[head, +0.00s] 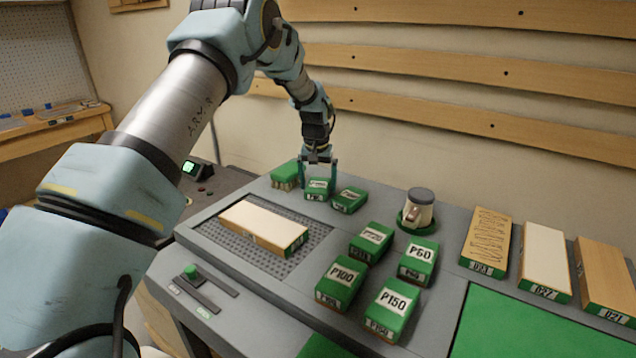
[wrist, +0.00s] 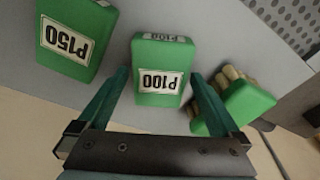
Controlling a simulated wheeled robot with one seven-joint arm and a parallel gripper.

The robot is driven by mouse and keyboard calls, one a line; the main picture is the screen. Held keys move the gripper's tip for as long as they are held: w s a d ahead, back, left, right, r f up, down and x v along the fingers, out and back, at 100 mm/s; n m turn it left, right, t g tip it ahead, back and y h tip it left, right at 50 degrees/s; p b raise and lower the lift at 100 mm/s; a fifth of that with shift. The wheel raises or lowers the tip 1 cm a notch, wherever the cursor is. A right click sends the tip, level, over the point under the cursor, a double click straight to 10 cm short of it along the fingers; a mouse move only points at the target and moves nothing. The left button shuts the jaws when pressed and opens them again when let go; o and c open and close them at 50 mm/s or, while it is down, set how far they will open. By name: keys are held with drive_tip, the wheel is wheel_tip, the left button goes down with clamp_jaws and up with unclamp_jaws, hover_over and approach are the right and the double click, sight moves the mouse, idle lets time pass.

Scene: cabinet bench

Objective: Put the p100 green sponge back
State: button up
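A green sponge block labelled P100 (wrist: 159,80) stands on the grey bench top, centred between my gripper's fingers in the wrist view. In the head view this block (head: 316,188) is at the back of the bench, under my gripper (head: 318,178). My gripper (wrist: 158,75) is open, with one finger on each side of the block and narrow gaps showing. Another green block labelled P100 (head: 341,283) stands in the front group of blocks in the head view.
A P150 block (wrist: 68,45) and a green-topped item with pale pegs (wrist: 240,100) flank the P100 block. A pale board (head: 262,226) lies on the perforated plate.

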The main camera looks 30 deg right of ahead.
sight(317, 188)
wheel_tip(317, 188, up, 12)
drive_tip(key=s+a+b, duration=0.1)
drive_tip(key=b, duration=0.1)
drive_tip(key=shift+s+b, duration=0.2)
drive_tip(key=shift+b, duration=0.2)
drive_tip(key=s+a+n, duration=0.2)
drive_tip(key=a+n, duration=0.1)
drive_tip(key=a, duration=2.2)
drive_tip(key=s+a+f+n+y, duration=0.1)
drive_tip(key=s+a+f+n, duration=0.2)
drive_tip(key=s+a, duration=1.3)
drive_tip(key=a, duration=0.2)
drive_tip(key=shift+a+f, duration=0.3)
drive_tip(key=shift+f, duration=0.1)
